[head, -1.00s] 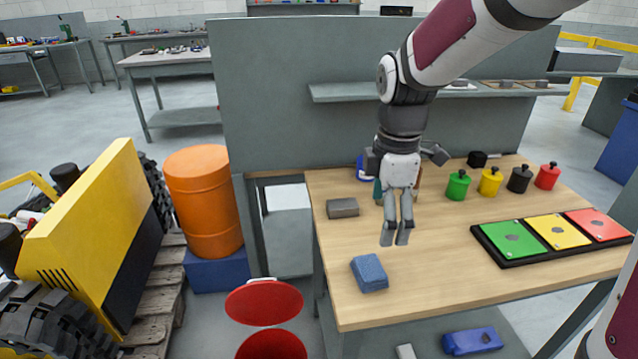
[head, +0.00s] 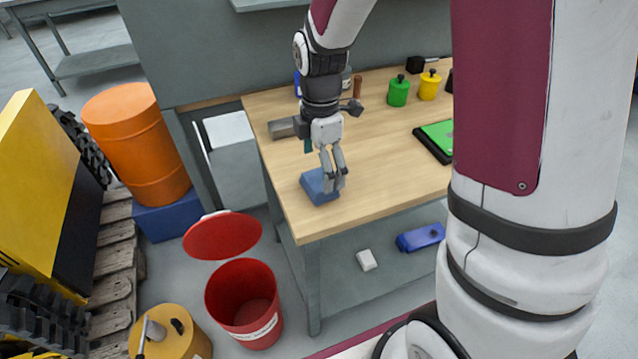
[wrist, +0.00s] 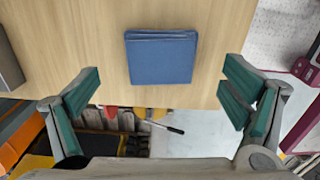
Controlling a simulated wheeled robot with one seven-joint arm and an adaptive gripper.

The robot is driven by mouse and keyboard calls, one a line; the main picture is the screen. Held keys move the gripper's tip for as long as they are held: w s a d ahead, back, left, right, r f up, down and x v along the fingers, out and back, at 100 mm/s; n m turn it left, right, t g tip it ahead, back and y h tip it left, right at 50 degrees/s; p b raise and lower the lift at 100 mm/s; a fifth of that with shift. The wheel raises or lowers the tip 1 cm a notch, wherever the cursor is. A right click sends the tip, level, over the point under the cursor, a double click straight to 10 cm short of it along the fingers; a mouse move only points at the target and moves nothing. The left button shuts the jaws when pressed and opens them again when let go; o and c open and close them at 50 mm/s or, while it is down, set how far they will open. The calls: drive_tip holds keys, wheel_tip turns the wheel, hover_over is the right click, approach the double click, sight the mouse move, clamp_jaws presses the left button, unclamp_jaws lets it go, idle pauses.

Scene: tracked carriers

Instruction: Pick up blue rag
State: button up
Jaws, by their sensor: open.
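The blue rag (head: 317,187) is a folded, flat block lying on the wooden tabletop near its left front edge. In the wrist view the rag (wrist: 161,58) lies ahead of the fingers, roughly centred between them. My gripper (head: 338,185) points down at the rag's right side in the head view and hides part of it. In the wrist view my gripper (wrist: 159,97) has its green-padded fingers spread wide, with nothing between them. I cannot tell its exact height above the table.
The workbench (head: 385,165) also holds a grey block (head: 281,128), a green pot (head: 398,92), a yellow pot (head: 429,86) and a tray with a green panel (head: 438,140). An open red bin (head: 228,300) stands on the floor left of the bench. The tabletop right of the rag is clear.

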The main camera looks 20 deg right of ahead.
sight(319, 180)
wheel_tip(319, 180, down, 4)
drive_tip(key=shift+a+f, duration=0.1)
drive_tip(key=shift+c, duration=0.6)
drive_tip(key=c, duration=1.1)
